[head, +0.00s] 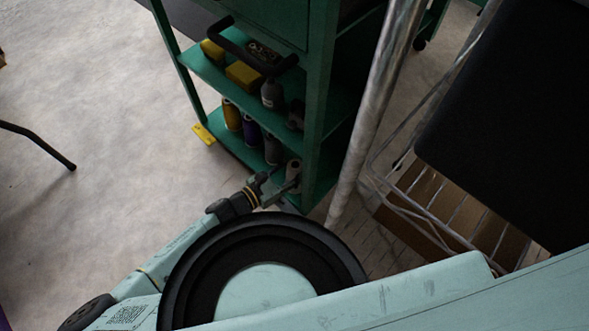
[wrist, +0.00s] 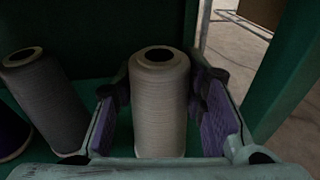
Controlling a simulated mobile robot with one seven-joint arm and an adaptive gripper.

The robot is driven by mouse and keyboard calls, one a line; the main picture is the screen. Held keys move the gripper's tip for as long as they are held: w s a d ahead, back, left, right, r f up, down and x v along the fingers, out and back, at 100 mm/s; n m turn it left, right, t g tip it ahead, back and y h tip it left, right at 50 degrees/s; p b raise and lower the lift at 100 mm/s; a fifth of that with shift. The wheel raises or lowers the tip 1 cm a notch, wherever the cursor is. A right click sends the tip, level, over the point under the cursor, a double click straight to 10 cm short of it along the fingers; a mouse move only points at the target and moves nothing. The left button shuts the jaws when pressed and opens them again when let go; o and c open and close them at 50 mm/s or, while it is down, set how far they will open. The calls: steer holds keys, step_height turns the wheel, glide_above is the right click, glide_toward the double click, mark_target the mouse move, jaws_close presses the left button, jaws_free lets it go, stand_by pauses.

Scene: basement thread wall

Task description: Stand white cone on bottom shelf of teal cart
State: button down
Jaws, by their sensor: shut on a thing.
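The white cone (wrist: 160,110) stands upright between the purple pads of my gripper (wrist: 158,88) in the wrist view. My gripper is shut on it. In the head view the cone (head: 293,168) shows small at the near end of the bottom shelf (head: 223,143) of the teal cart (head: 318,95), with my gripper (head: 286,182) at it. The cone's base is hidden low in the wrist view, so I cannot tell whether it touches the shelf.
A grey cone (wrist: 45,100) stands left of my gripper, with a purple cone (wrist: 10,135) beyond it. A yellow cone (head: 232,115) is farther along the shelf. A cart post (wrist: 285,75) rises close on the right. A metal pole (head: 375,105) stands beside the cart.

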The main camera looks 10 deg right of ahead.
steer(key=c, duration=1)
jaws_free()
steer(key=shift+a+r, duration=0.1)
steer(key=shift+a, duration=0.1)
steer(key=p+v, duration=0.1)
steer(key=v, duration=0.6)
steer(key=shift+s, duration=0.15)
